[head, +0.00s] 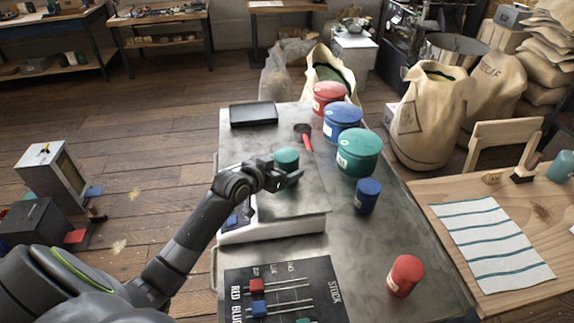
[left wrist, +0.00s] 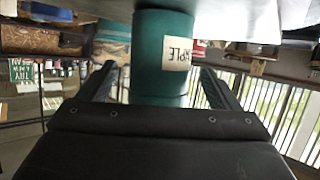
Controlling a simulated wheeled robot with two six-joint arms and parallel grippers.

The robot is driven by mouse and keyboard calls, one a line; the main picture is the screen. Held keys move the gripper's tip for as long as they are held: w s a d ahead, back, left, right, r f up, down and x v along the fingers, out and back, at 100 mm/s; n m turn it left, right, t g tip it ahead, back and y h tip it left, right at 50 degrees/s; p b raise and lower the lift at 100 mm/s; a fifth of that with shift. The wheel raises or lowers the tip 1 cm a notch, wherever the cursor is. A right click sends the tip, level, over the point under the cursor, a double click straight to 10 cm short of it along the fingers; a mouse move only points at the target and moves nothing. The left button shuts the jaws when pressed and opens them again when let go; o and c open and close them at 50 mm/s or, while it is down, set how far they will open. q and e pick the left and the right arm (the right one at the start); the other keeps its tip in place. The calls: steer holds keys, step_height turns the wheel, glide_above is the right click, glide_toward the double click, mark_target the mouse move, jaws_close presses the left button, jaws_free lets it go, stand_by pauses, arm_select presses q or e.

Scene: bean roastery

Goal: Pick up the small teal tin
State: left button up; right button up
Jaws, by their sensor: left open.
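The small teal tin (head: 287,156) stands on the metal plate of a white scale (head: 270,229) on the bench. My left gripper (head: 284,174) is open at the tin. In the left wrist view, the teal tin (left wrist: 162,50), with a pale label, stands between the two spread fingers (left wrist: 160,88). A gap shows on each side of it. The finger pads hide part of its side in the head view. My right gripper is in neither view.
A large green tin (head: 359,154), a large blue tin (head: 342,120) and a red tin (head: 328,95) line the bench's right side. A small blue tin (head: 367,196) and a small red tin (head: 404,276) stand nearer. A red-handled scoop (head: 305,137) and black tray (head: 254,113) lie behind.

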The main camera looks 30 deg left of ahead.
arm_select(q)
steer(key=shift+x, duration=1.7)
steer(key=shift+r, duration=0.1)
steer(key=c, duration=1.2)
